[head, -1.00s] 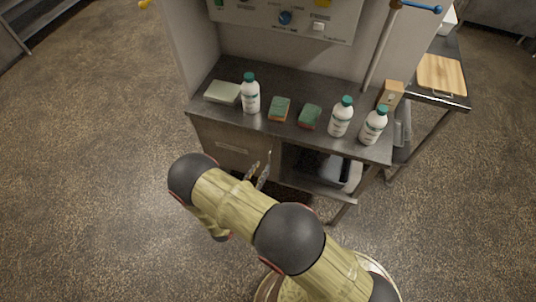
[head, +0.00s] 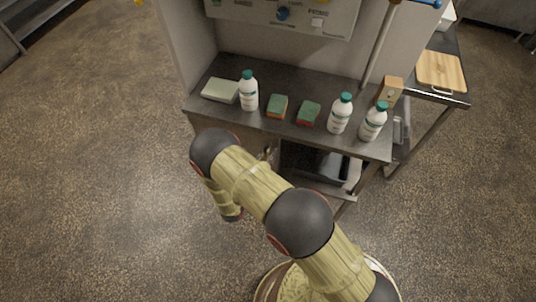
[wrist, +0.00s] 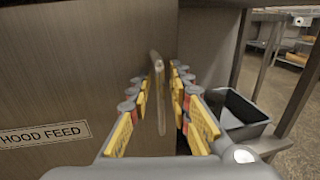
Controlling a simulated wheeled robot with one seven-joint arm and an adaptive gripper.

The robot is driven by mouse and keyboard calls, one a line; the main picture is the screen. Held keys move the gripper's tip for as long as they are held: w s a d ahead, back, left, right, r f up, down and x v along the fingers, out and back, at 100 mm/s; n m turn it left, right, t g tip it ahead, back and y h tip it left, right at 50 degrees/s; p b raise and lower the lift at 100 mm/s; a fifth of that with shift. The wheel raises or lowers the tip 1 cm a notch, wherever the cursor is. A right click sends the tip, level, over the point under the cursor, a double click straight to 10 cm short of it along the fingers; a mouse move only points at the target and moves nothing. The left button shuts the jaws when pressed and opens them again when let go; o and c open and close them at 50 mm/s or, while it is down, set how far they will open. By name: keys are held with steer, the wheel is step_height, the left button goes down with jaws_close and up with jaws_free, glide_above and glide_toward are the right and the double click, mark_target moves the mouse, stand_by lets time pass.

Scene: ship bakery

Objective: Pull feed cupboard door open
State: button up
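The feed cupboard door (wrist: 60,80) is a brown-grey panel with a "HOOD FEED" label (wrist: 45,134) in the wrist view. It looks shut. Its handle (wrist: 158,95) is a thin upright bar near the door's right edge. My gripper (wrist: 161,75) has its yellow-padded fingers on either side of the handle, with gaps visible between them and the bar. In the head view my arm hides most of the door, and only a bit of my gripper (head: 267,154) shows under the counter edge.
The steel counter (head: 300,80) above holds white bottles (head: 341,114), sponges (head: 277,106) and a pale green block (head: 220,90). Right of the door is an open bay with a dark bin (wrist: 240,112). The floor (head: 90,170) at left is clear.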

jaws_close()
stand_by(0.6)
